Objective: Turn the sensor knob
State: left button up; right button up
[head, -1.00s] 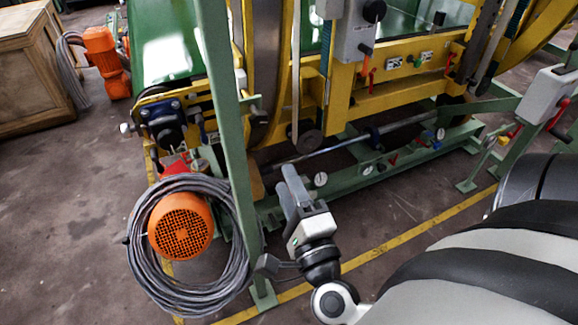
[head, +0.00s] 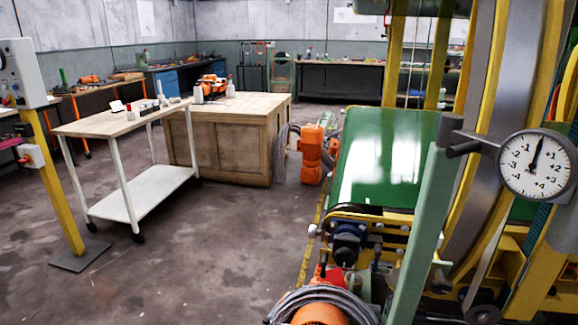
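I cannot tell for certain which part is the sensor knob. A round white dial gauge (head: 537,167) with a black needle and numbers is on the right, by a grey clamp on the green machine post (head: 428,215). At the far left edge, a grey control box (head: 20,72) stands on a yellow post, partly cut off, with small knobs or buttons. A smaller white box with a red part (head: 31,156) is fixed lower on that post. Neither of my grippers is in view.
A white wheeled cart (head: 140,200) and a wooden crate (head: 235,145) stand at left and centre. An orange motor (head: 312,153) stands beside the green-topped machine (head: 385,160). A coiled cable and orange motor are at the bottom. Floor at lower left is clear.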

aim_at(441, 287)
jog(key=z, duration=0.9)
jog(key=i, duration=0.25)
jog(key=z, duration=0.15)
